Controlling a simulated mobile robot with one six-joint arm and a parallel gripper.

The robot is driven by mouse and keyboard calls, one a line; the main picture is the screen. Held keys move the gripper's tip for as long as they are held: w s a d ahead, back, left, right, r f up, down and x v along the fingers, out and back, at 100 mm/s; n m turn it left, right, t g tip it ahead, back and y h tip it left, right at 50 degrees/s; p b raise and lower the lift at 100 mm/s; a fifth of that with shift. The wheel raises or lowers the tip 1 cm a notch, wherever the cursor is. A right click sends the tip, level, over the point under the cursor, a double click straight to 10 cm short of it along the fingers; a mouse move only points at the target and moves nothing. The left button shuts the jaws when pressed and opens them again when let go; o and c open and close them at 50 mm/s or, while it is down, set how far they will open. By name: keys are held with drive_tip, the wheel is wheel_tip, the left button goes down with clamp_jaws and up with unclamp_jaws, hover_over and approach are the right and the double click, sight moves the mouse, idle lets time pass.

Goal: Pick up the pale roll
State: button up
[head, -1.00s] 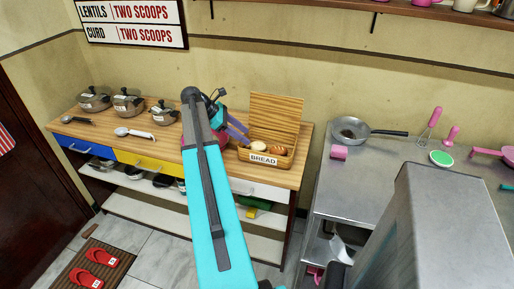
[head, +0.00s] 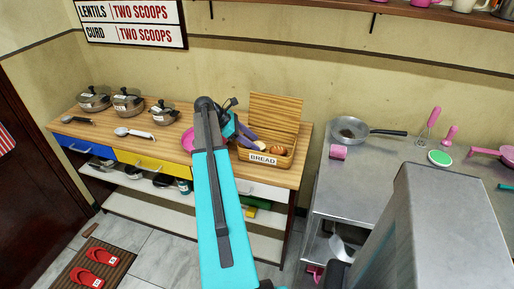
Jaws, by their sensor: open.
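The bread box (head: 284,162), a wooden box with a raised slatted lid and a "BREAD" label, stands on the right part of the wooden counter. Inside it, a browner roll (head: 277,150) lies on the right. A paler roll (head: 259,146) lies to its left, partly hidden by my gripper. My gripper (head: 251,138) is open, with purple fingers reaching over the left side of the box, close to the paler roll. It appears empty. Whether a finger touches the roll cannot be told.
A pink dish (head: 187,143) shows partly behind my arm, left of the box. The raised lid (head: 276,116) stands behind the rolls. A metal table (head: 375,170) with a pan (head: 352,130) is to the right.

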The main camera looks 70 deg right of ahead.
drive_tip(key=shift+x, duration=1.5)
drive_tip(key=c, duration=0.7)
